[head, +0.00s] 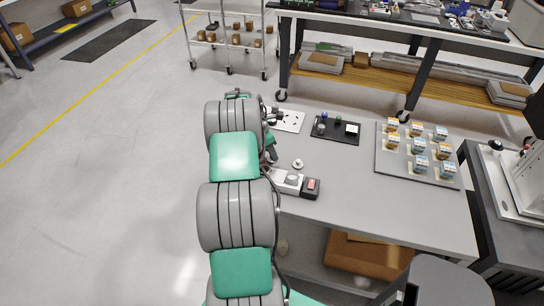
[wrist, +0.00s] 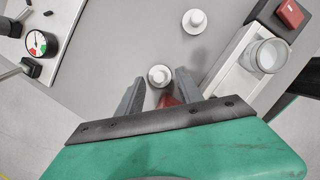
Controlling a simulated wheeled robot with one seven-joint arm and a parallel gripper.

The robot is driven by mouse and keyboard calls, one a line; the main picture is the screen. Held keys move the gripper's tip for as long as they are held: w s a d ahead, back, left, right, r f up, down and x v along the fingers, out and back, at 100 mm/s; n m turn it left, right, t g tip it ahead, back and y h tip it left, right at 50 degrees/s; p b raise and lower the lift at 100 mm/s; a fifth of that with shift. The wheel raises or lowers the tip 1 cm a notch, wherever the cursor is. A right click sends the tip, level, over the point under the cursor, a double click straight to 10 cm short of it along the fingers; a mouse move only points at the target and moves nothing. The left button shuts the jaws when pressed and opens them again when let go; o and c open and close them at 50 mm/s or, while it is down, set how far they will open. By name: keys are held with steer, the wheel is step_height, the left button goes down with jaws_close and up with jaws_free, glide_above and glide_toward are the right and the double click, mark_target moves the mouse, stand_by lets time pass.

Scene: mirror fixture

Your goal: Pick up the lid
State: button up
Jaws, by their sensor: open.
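Two white round knobbed pieces that look like lids show in the wrist view. One lid (wrist: 158,75) is between the two fingertips of my gripper (wrist: 160,78), with gaps to both fingers. The other white lid (wrist: 194,21) lies on the grey table farther off. One white lid also shows in the head view (head: 298,163). My gripper is open and holds nothing. A reddish thing (wrist: 172,101) shows partly between the fingers, mostly hidden by the palm. In the head view my arm hides most of the gripper.
A clear round jar (wrist: 268,55) sits on a white fixture (head: 283,184), beside a box with a red switch (head: 312,187). A gauge (wrist: 38,43) is on a white plate. A black tray (head: 325,134) and a grey tray (head: 385,164) with several small boxes stand farther right.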

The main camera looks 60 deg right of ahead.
steer(key=shift+x, duration=0.8)
jaws_close()
